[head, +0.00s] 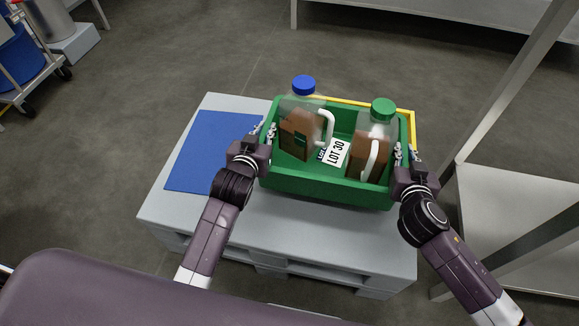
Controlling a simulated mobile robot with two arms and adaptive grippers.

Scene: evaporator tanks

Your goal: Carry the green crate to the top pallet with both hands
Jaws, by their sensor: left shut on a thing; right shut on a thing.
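The green crate (316,184) is over the right part of the grey pallet (210,222), level, with a gripper at each short side. I cannot tell whether it touches the pallet or hangs just above it. It holds a jug with a blue cap (304,86), a jug with a green cap (383,108) and white LOT 30 labels (337,152). Both jugs hold brown contents and have white handles. My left gripper (262,138) is shut on the crate's left side. My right gripper (402,160) is shut on its right side. The fingertips are partly hidden.
A blue mat (207,150) lies on the pallet's left part. A yellow outline (412,122) shows behind the crate. A metal rack (510,85) with a light shelf (510,215) stands close on the right. A cart (30,70) stands at the top left. The floor behind the pallet is clear.

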